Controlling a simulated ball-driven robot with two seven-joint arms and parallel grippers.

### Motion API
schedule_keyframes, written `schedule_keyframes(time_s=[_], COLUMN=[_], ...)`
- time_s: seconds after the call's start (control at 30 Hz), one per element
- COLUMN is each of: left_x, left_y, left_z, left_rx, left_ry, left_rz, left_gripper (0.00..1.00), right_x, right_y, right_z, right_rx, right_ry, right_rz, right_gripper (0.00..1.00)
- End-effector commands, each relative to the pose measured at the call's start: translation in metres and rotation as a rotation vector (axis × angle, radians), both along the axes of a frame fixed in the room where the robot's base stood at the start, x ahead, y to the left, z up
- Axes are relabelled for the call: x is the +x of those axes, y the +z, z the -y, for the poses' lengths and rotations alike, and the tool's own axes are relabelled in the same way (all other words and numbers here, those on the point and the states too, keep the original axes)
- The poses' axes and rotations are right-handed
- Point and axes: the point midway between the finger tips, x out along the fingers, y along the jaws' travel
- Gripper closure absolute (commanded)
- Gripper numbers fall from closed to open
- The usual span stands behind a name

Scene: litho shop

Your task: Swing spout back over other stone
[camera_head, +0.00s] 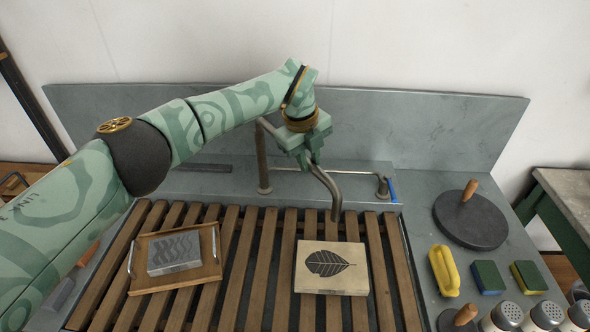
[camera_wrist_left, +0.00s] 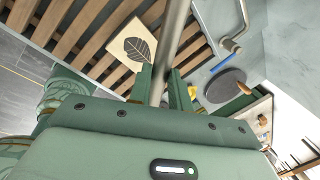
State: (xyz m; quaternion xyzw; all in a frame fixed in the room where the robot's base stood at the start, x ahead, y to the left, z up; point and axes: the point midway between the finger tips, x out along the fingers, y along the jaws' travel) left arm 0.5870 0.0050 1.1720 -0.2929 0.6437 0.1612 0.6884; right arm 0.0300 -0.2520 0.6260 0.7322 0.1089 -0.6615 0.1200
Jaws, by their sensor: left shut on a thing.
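The metal spout (camera_head: 329,187) curves down from my left gripper (camera_head: 312,163), and its open end hangs just behind the leaf stone (camera_head: 331,279). My left gripper is shut on the spout pipe. The wrist view shows the pipe (camera_wrist_left: 168,50) between the two green fingers (camera_wrist_left: 160,88). The leaf stone, pale with a dark leaf print, lies on the wooden slats. The other stone (camera_head: 173,252), grey with wavy marks, sits in a wooden tray (camera_head: 203,277) with metal handles to the left. The right gripper is not in view.
An upright pipe (camera_head: 263,172) stands left of the spout, and a tap with a blue lever (camera_head: 392,190) stands right. A dark round disc (camera_head: 471,221) with a wooden knob, a yellow item (camera_head: 443,270), sponges (camera_head: 487,277) and shakers lie right. Slats between the stones are bare.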

Motion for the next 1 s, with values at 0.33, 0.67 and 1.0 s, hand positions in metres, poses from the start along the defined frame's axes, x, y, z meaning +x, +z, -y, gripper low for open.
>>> schedule_keyframes(time_s=[0.33,0.67,1.0], left_x=[0.0069,0.0069,0.0060], left_y=[0.0015,0.0017,0.0034], left_z=[0.0059,0.0055,0.0056], left_rx=[0.002,0.002,0.000], left_ry=[0.038,0.037,0.036], left_rz=[0.004,0.004,0.002], left_gripper=[1.00,0.61,0.59], right_x=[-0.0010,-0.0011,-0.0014], right_y=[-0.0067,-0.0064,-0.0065], right_z=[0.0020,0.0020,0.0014], right_rx=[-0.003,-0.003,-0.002], right_ry=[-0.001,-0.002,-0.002], right_rz=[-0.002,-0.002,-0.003], right_gripper=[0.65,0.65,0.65])
